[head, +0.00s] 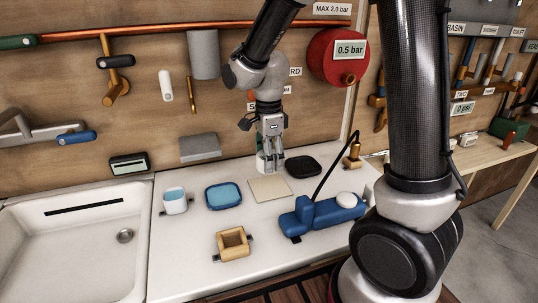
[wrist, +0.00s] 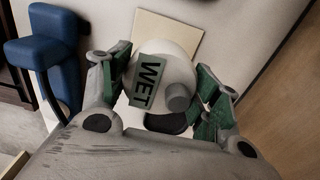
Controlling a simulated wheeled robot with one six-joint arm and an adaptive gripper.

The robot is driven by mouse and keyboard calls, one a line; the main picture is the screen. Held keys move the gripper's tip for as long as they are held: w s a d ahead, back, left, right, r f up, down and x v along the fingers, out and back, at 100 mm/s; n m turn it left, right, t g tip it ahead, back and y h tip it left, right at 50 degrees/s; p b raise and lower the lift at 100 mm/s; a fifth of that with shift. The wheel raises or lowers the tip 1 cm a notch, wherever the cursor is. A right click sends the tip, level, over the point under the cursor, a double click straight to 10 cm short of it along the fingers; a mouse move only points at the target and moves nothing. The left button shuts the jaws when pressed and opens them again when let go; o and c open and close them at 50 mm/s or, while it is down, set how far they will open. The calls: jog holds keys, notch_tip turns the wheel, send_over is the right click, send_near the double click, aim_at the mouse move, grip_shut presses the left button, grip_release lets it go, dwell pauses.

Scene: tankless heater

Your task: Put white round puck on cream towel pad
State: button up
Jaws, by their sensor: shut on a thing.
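The white round puck (wrist: 160,68) is between the fingers of my gripper (wrist: 160,88) in the wrist view. It carries a green label reading WET and a grey knob. In the head view my gripper (head: 271,150) points down near the back of the counter, shut on the puck (head: 262,162), which is partly hidden by the fingers. The cream towel pad (head: 270,188) lies flat and bare on the counter, nearer the camera than the gripper. The pad also shows at the top of the wrist view (wrist: 172,32), partly behind the puck.
A black tray (head: 303,167) lies right of the gripper. A blue tray (head: 223,195) and a cup (head: 175,200) stand left of the pad. A blue device (head: 318,212) with a hose and a wooden box (head: 233,243) are in front. The wooden wall is close behind.

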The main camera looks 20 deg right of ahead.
aim_at(269, 186)
jog(key=shift+w+d, duration=0.15)
jog(key=shift+f, duration=0.1)
jog(key=shift+f, duration=2.9)
jog(key=shift+f, duration=0.45)
jog(key=o, duration=1.2)
jog(key=shift+o, duration=0.2)
notch_tip(269, 186, up, 12)
jog(key=shift+f, duration=0.1)
